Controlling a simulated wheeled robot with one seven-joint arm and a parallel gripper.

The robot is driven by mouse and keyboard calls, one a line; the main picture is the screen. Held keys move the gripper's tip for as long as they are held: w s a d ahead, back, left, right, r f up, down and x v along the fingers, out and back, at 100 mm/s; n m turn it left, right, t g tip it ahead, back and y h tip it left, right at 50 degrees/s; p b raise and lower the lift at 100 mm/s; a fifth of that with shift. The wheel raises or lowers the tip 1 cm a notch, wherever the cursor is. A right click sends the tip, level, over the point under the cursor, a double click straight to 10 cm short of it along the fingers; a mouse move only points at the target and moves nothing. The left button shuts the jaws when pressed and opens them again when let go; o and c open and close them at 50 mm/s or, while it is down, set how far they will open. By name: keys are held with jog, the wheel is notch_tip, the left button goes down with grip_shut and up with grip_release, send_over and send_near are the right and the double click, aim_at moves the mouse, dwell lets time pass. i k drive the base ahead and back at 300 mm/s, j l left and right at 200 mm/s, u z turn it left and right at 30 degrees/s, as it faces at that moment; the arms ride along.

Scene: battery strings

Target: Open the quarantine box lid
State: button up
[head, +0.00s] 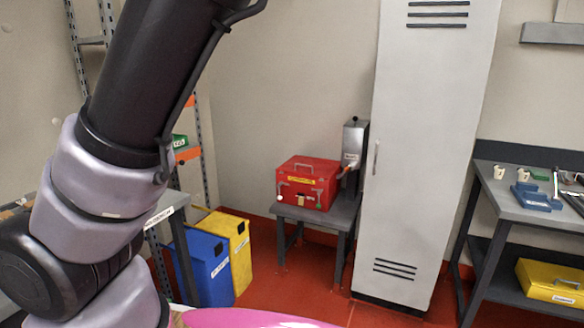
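A red box (325,172) with a grey handle on top and a yellow label along its upper front edge is in the middle of the head view. Its lid looks shut. The label is too small to read, so I cannot confirm that it is the quarantine box. It stands on a small grey table (328,222). My arm fills the left of the view. My gripper is outside the frame.
A grey device (354,150) stands just right of the red box. A tall grey cabinet (425,150) is beside it. Blue (212,272) and yellow (238,248) bins stand left. A workbench (530,210) is at right. Red floor shows between.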

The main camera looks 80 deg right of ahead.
aim_at(316, 168)
jog(key=z, duration=2.9)
jog(key=i, duration=1.95)
